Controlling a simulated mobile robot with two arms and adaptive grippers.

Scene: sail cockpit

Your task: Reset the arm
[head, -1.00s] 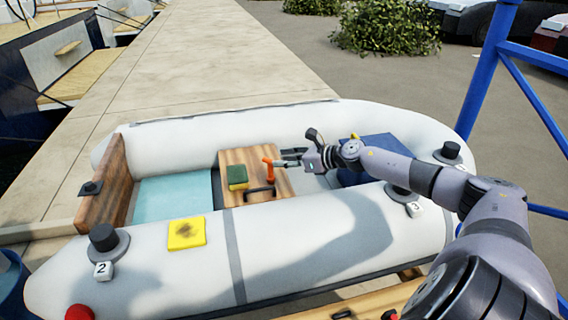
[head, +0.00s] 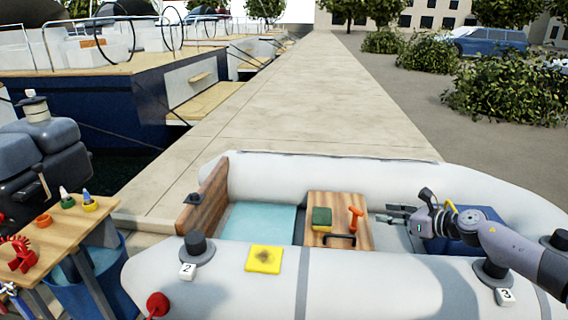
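My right arm reaches in from the right over the white inflatable dinghy (head: 400,275). My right gripper (head: 387,213) is open and empty, pointing left above the dinghy floor. An orange-handled tool (head: 355,218) stands on the wooden seat board (head: 330,200), left of the gripper and apart from it. A green and yellow sponge (head: 322,218) and a dark handle (head: 340,239) are on the same board. My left gripper is not in view.
A blue box (head: 452,240) lies beneath my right arm. A yellow patch (head: 263,259) and valves marked 2 (head: 196,247) and 3 (head: 492,270) sit on the near tube. A wooden workbench (head: 60,240) with small items stands at left. The quay (head: 290,100) is clear.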

